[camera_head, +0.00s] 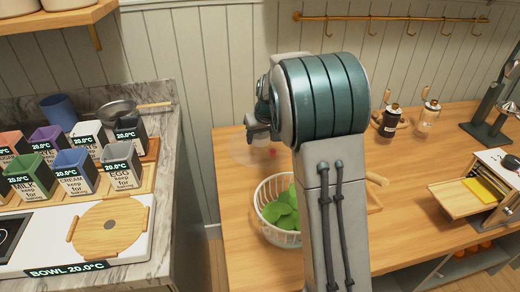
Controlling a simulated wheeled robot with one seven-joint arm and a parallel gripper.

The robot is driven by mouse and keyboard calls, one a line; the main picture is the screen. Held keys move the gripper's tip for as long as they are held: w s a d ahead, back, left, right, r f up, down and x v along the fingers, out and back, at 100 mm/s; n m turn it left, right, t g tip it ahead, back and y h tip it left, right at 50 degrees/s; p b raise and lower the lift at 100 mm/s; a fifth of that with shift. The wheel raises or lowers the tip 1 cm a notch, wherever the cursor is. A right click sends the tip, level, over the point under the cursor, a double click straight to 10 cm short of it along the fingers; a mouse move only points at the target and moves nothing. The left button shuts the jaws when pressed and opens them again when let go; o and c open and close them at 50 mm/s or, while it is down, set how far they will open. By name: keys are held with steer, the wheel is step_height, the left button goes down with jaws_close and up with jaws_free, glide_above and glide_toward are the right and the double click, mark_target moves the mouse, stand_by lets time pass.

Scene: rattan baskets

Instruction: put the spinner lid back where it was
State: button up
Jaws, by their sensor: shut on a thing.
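My gripper (261,143) shows in the head view, partly hidden behind my arm. It is shut on the spinner lid (241,151), a faint see-through disc with a small red spot. The lid is held above the wooden counter, up and to the left of the salad spinner (265,228), and looks apart from it. The spinner is a white slatted basket with green leaves (283,212) in it, open at the top. My arm covers its right side. The exact height of the lid is hard to tell.
A wooden board (375,199) lies right of my arm. A box with a wooden tray (462,193) is at right. The left counter holds labelled tubs (77,171), a pan (117,112) and a round wooden lid (107,236). A gap separates the counters.

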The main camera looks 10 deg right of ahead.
mark_target(261, 148)
steer(key=shift+f, duration=2.35)
steer(key=shift+f+b, duration=0.1)
steer(key=shift+b, duration=0.2)
steer(key=o, duration=1.2)
steer(key=shift+o, duration=0.2)
steer(key=p+v, duration=0.1)
steer(key=v, duration=1)
steer(key=shift+w, duration=0.15)
steer(key=shift+s+r, duration=0.3)
steer(key=shift+r, duration=0.3)
